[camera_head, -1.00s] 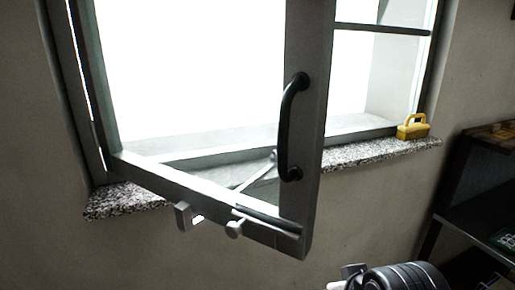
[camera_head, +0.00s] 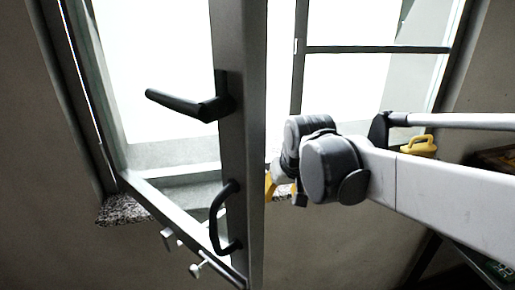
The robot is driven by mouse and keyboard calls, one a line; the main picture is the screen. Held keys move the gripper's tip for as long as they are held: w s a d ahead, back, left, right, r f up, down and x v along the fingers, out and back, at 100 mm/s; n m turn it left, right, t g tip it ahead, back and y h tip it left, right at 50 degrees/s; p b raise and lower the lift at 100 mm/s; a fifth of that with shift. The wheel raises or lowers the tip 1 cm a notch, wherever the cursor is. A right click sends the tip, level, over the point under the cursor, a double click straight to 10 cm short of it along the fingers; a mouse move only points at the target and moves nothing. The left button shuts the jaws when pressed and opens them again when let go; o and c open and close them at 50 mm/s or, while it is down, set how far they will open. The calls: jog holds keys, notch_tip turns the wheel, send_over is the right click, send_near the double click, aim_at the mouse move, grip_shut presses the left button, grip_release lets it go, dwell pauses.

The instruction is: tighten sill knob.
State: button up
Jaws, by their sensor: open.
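The sill knob (camera_head: 196,270), small and pale, sticks out from the lower rail of the open window sash (camera_head: 236,130), at the bottom of the view. A pale block-shaped fitting (camera_head: 169,239) sits just left of it on the same rail. My arm reaches in from the right, and my gripper (camera_head: 273,184) is just right of the sash's upright edge, above and right of the knob and apart from it. The gripper is open. Its fingertips are partly hidden by the sash and the grey wrist, and I see nothing held in it.
A black lever handle (camera_head: 190,104) and a black curved pull handle (camera_head: 221,218) project from the sash. The speckled stone sill (camera_head: 122,209) lies behind the sash. A yellow handled object (camera_head: 418,147) stands at right, partly behind my arm. Dark shelving fills the lower right.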

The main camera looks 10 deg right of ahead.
jog(key=w+r+g+p, duration=0.1)
jog(key=w+r+p, duration=0.55)
jog(key=w, duration=0.35)
jog(key=x, duration=1.1)
jog(key=shift+w+f+p, duration=0.1)
jog(key=shift+f+p, duration=0.1)
jog(key=shift+p, duration=0.1)
grip_shut()
